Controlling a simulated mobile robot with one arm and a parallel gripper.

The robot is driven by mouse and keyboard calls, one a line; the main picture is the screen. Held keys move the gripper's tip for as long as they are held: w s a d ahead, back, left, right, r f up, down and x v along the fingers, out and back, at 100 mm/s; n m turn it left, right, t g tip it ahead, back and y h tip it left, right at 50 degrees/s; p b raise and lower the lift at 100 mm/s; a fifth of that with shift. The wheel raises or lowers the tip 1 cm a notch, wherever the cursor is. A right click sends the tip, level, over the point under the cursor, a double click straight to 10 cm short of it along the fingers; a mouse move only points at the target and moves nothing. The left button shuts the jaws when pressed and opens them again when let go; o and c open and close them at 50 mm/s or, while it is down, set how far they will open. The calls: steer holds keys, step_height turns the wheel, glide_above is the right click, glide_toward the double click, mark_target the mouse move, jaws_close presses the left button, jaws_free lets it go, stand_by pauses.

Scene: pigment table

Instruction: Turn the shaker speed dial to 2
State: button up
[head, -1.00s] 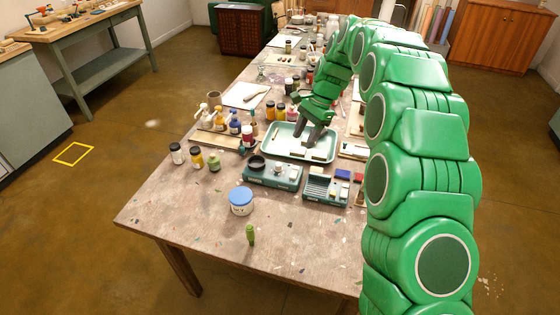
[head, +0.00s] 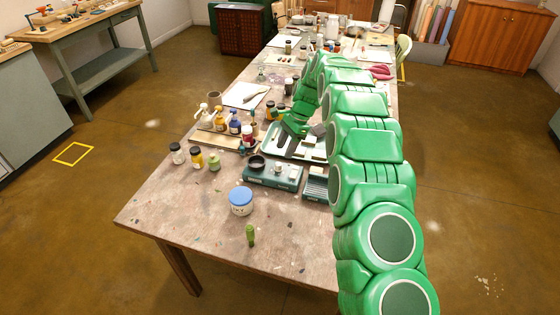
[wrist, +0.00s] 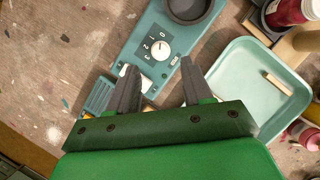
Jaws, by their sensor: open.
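The shaker (head: 258,178) is a teal box on the table with a dark round cup at one end. Its speed dial (wrist: 158,47) is a pale disc with a raised knob and the figures 0 to 3, clear in the wrist view; which figure the knob points at is too small to tell. My gripper (wrist: 158,72) is open and empty, its two dark fingers apart, with the dial just beyond and between their tips. In the head view my gripper (head: 307,133) hangs over the teal tray, behind the shaker, partly covered by my arm.
The pale teal tray (wrist: 227,92) lies beside the shaker. A blue-lidded jar (head: 241,201) and a green object (head: 250,235) stand in front. Several bottles are at the left.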

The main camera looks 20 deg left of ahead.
mark_target(279, 164)
steer(key=shift+x, duration=3.15)
jaws_close()
